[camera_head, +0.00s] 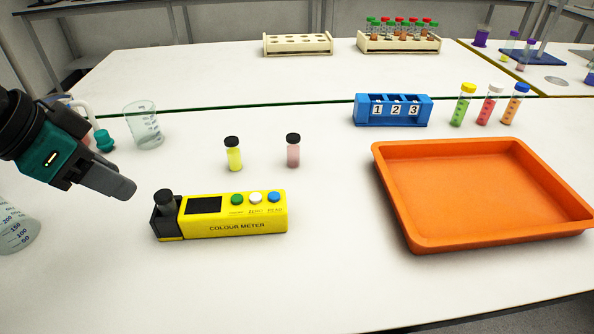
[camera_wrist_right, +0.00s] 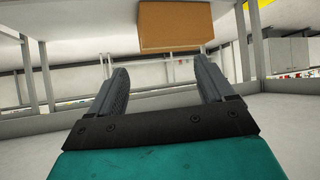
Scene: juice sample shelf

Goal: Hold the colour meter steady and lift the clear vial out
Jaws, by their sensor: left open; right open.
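The yellow colour meter (camera_head: 237,216) lies on the white table, with a dark screen and green, white and blue buttons on top. A vial with a dark cap (camera_head: 164,199) stands in the black well at the meter's left end; only its upper part shows, and its contents are hidden. My left gripper (camera_head: 128,188) is just left of the meter and above the table, apart from it, with its fingers nearly in line in this view. My right gripper (camera_wrist_right: 165,80) shows only in the right wrist view; it is open with nothing between its fingers.
A yellow vial (camera_head: 234,157) and a pink vial (camera_head: 293,153) stand behind the meter. An orange tray (camera_head: 420,243) is at the right. A blue numbered rack (camera_head: 393,121) and several coloured tubes are behind it. A glass beaker (camera_head: 146,128) stands behind my left gripper.

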